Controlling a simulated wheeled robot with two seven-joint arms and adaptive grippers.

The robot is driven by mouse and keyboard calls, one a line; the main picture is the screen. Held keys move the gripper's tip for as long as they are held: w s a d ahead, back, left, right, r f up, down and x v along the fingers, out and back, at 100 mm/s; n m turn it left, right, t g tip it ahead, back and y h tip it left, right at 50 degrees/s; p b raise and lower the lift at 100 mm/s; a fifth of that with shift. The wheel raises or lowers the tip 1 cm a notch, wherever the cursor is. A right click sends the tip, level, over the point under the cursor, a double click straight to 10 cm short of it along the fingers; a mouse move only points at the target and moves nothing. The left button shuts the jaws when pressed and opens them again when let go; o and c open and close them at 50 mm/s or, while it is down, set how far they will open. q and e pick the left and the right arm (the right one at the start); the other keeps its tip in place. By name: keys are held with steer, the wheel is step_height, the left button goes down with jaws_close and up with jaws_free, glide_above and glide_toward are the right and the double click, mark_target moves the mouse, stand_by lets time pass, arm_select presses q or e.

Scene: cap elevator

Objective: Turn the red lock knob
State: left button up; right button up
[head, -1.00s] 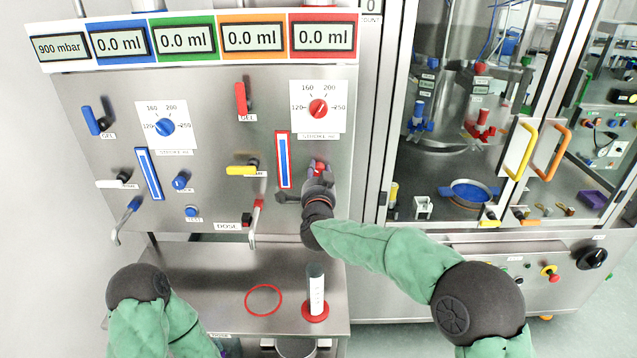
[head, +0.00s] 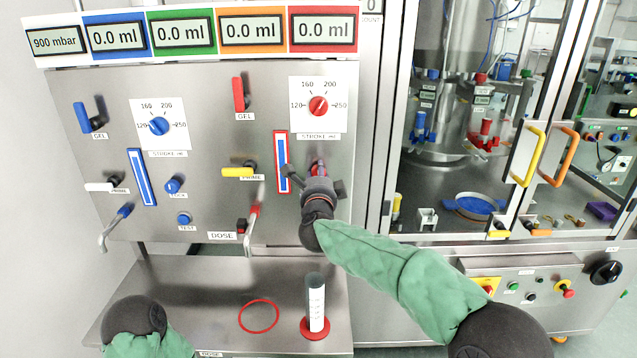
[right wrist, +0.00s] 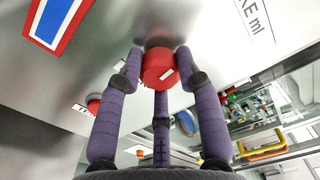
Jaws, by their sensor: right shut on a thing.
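The red lock knob (right wrist: 158,68) sits on the steel panel, a round red knob with a white mark on its face. In the right wrist view the purple fingers of my right gripper (right wrist: 158,80) are closed around it, touching its sides. In the head view my right gripper (head: 318,178) is at the right panel section, just right of the red-framed blue gauge, and mostly covers the knob (head: 317,167). My left gripper is out of view; only part of my left arm shows at the lower left.
A red stroke dial (head: 318,105) is above the knob. A measuring cylinder (head: 316,308) stands on the shelf (head: 190,290) below.

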steer(key=shift+f+m+b, duration=0.1)
steer(key=shift+m+b, duration=0.2)
steer(key=shift+m, duration=0.2)
steer(key=o, duration=1.2)
steer(key=shift+c, duration=0.2)
steer(key=shift+s, duration=0.1)
steer(key=s, duration=1.2)
steer(key=shift+w, duration=0.1)
